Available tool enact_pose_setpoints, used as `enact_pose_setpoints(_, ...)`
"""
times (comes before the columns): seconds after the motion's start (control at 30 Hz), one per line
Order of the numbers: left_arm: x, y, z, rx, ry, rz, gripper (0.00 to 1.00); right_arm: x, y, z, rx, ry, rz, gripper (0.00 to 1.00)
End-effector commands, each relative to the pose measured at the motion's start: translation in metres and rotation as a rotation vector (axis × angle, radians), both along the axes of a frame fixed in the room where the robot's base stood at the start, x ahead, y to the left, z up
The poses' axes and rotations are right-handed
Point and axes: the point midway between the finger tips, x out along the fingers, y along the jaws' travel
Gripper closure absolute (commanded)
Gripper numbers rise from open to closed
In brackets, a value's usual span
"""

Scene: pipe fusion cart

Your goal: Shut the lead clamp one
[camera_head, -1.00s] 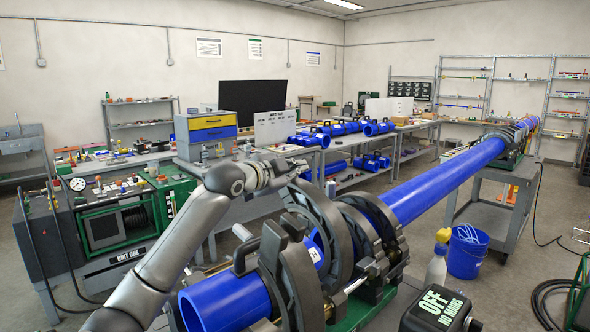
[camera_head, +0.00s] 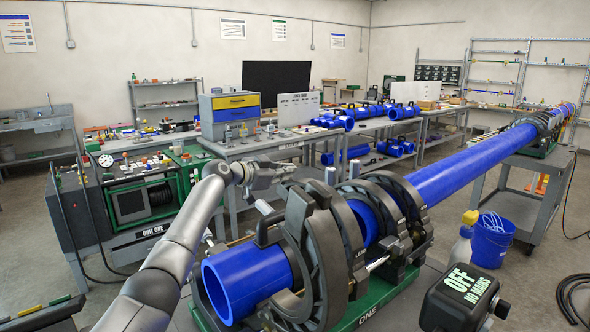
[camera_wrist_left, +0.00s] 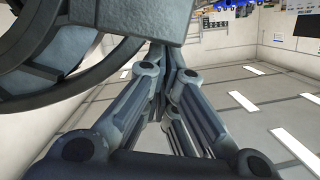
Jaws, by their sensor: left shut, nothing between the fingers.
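The fusion machine marked ONE (camera_head: 368,318) has dark ring clamps around a blue pipe (camera_head: 240,285). The clamp with lettering that seems to read LEAD (camera_head: 352,238) is behind the nearest clamp (camera_head: 308,262). Their dark arcs overlap, so I cannot tell whether the lead clamp is fully closed. My left gripper (camera_head: 284,173) is shut and empty, at the upper left of these arcs. In the left wrist view its fingertips (camera_wrist_left: 167,72) meet just below a grey clamp block (camera_wrist_left: 130,20); contact is unclear. My right gripper is out of view.
A black box lettered OFF (camera_head: 465,300), a spray bottle (camera_head: 462,245) and a blue bucket (camera_head: 492,240) stand to the right. The green-framed unit (camera_head: 140,200) is at the left. A long blue pipe (camera_head: 460,165) runs back right to a cart.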

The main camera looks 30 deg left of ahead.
Motion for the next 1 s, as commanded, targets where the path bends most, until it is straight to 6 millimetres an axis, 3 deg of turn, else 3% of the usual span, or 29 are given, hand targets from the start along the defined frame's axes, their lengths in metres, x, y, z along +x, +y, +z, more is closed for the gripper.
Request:
enact_pose_setpoints(0.03, 0.002, 0.005, -0.016, -0.034, 0.011, 0.000, 1.00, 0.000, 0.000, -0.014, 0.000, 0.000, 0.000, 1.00)
enact_pose_setpoints(0.1, 0.004, 0.011, -0.026, -0.071, 0.023, 0.001, 1.00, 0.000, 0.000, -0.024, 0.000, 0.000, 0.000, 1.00)
enact_pose_setpoints(0.4, 0.009, 0.026, -0.058, -0.098, 0.033, 0.000, 1.00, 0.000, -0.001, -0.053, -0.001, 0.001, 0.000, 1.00)
enact_pose_setpoints(1.0, 0.011, 0.030, -0.066, -0.094, 0.033, -0.001, 1.00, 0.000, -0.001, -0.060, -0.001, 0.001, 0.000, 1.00)
